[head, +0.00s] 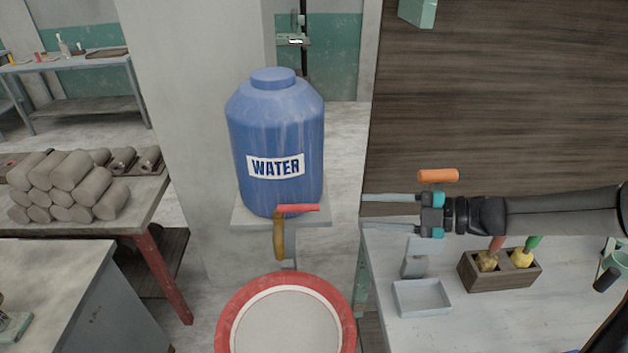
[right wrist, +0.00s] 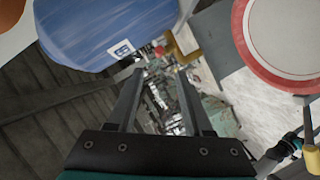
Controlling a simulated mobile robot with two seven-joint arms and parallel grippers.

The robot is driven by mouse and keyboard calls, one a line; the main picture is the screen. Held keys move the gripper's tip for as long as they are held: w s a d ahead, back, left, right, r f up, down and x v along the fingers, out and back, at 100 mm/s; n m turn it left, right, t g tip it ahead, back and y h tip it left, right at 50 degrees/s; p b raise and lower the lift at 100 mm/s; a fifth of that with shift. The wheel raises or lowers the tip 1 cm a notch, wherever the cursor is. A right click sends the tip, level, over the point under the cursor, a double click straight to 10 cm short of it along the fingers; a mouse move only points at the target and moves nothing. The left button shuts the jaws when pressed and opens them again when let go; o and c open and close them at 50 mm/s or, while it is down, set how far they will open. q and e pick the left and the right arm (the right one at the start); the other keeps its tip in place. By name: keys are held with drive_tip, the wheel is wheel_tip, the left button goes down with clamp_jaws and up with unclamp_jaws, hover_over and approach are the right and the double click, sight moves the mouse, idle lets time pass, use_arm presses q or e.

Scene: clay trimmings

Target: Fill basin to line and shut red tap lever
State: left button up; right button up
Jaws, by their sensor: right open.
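A blue water barrel (head: 277,135) stands on a small shelf. Its brass tap (head: 279,240) hangs at the front with the red lever (head: 300,208) pointing right. The red-rimmed basin (head: 226,325) is below, cut off by the frame's bottom; its inside looks pale grey, and I cannot tell a water level or a stream. My right gripper (head: 365,211) is open and empty, to the right of the lever, pointing at it with a gap. In the right wrist view the open fingers (right wrist: 160,78) have nothing between them; the basin (right wrist: 243,45) and barrel (right wrist: 100,28) show too. My left gripper is out of view.
A white table (head: 480,325) at right holds a grey tray (head: 421,298) and a wooden box (head: 500,270) with coloured-handled tools. Stacked clay rolls (head: 75,185) lie on a table at left. A grey cabinet (head: 60,275) stands at front left.

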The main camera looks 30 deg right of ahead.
sight(313, 209)
drive_tip(key=x, duration=1.4)
drive_tip(key=shift+w+a+r, duration=0.15)
drive_tip(key=shift+a, duration=0.25)
drive_tip(key=shift+c, duration=0.4)
clamp_jaws()
idle(0.8)
